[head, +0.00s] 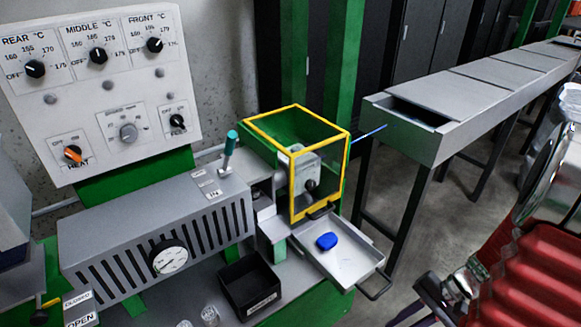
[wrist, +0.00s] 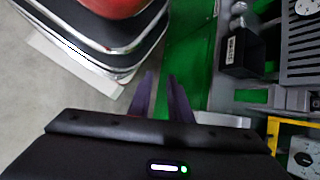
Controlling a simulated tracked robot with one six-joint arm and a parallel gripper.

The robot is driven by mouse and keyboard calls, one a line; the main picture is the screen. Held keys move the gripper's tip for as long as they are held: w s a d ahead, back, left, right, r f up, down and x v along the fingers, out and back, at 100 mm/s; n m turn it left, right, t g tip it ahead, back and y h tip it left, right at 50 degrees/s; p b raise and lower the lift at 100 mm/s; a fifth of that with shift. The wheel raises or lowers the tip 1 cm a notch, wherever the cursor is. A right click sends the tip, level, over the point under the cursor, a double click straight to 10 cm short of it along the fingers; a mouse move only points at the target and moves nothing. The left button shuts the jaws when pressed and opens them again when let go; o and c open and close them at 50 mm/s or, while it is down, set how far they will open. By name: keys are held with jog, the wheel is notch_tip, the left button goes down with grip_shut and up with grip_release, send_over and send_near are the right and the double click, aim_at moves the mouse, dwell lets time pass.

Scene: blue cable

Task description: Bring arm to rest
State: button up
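My gripper (wrist: 162,92) shows in the wrist view as two dark purple fingers. They stand apart with a gap between them, and nothing is held in the gap. Below them lies green and grey surface. A thin blue cable (head: 370,134) spans from the yellow-framed guard box (head: 348,150) to the grey trough (head: 440,150). My gripper is away from it.
A metal tray (head: 345,268) with a blue lump (head: 327,241) juts out below the guard box. A black bin (head: 250,287) stands left of it. The control panel (head: 95,85) and slotted grey housing (head: 150,225) are at left. Bare floor shows between the tray and my arm.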

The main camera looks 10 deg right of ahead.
jog(key=w+a+r+n+t+h, duration=0.1)
jog(key=a+r+n+t+h, duration=0.1)
jog(key=a+r+n, duration=0.3)
jog(key=w+a+r+n+t+h, duration=0.2)
jog(key=a+r+n+h, duration=0.3)
jog(key=a+r, duration=0.8)
notch_tip(320, 180, up, 8)
jog(key=shift+w+f+n+t, duration=0.25)
jog(key=shift+n+t, duration=0.25)
jog(key=shift+n, duration=0.3)
dwell(0.8)
